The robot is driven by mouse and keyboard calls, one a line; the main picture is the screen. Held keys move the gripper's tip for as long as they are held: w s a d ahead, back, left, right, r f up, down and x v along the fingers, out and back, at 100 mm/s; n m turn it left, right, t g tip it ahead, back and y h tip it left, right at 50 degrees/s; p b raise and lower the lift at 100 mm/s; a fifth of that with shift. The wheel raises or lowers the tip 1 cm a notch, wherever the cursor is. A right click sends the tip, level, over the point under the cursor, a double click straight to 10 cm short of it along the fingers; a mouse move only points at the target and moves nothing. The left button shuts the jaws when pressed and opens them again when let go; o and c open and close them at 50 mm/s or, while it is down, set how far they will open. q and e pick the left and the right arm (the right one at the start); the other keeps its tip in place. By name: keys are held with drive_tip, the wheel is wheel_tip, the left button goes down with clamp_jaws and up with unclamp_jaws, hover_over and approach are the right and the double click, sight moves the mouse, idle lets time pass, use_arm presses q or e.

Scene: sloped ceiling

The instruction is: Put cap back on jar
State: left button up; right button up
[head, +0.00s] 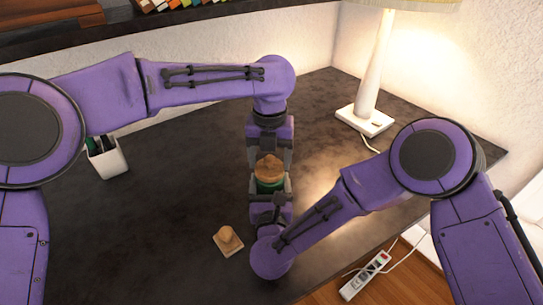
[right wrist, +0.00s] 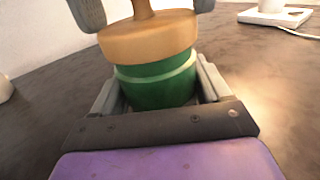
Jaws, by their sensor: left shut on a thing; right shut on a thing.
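The green jar (head: 268,184) is held upright between the fingers of my right gripper (head: 269,195), which comes from the near side. It shows larger in the right wrist view (right wrist: 155,84). The round wooden cap (head: 270,168), with a knob on top, is directly over the jar's mouth, and it also shows in the right wrist view (right wrist: 148,38). I cannot tell whether it is fully seated or just above the rim. My left gripper (head: 270,153) comes from the far side and is shut on the cap. Its two fingertips show at the top of the right wrist view.
A wooden piece with a square base and knob (head: 228,240) lies on the dark table (head: 160,220). A white pen cup (head: 108,158) stands at the left, a lamp (head: 365,120) at the back right. A power strip (head: 366,275) is on the floor.

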use_arm(q)
drive_tip(key=shift+f, duration=0.55)
drive_tip(key=o, duration=1.1)
drive_tip(key=shift+c, duration=0.2)
wheel_tip(320, 180, up, 12)
use_arm(e)
drive_tip(key=shift+s, duration=0.1)
drive_tip(key=o, duration=1.5)
drive_tip(key=shift+c, duration=0.2)
use_arm(q)
wheel_tip(320, 180, down, 2)
drive_tip(key=shift+f+b, duration=0.15)
drive_tip(key=shift+b, duration=1.05)
use_arm(e)
drive_tip(key=s, duration=1)
drive_tip(key=shift+d, duration=0.15)
drive_tip(key=shift+s, duration=0.25)
